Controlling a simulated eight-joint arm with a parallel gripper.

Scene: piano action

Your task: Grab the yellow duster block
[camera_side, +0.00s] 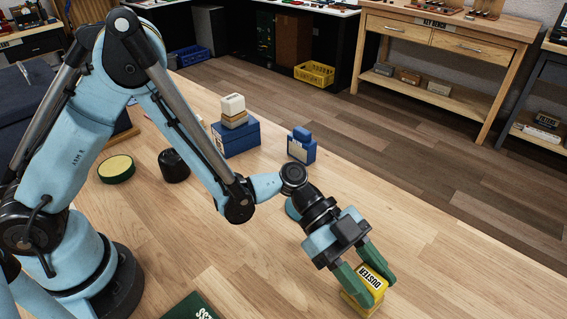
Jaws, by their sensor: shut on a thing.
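The yellow duster block (371,283) has a label reading DUSTER on its top. It is near the lower right of the side view, at or just above the wooden table. My gripper (368,278) has green fingers pointing down, one on each side of the block, and is shut on it. The fingers hide parts of the block's sides. I cannot tell whether the block's underside touches the table.
On the wooden table (255,220) stand a blue box (237,138) with a cream and tan block on top, a smaller blue block (301,148), a black cylinder (174,166) and a round green tin (116,168). A dark green item (190,308) lies at the bottom edge.

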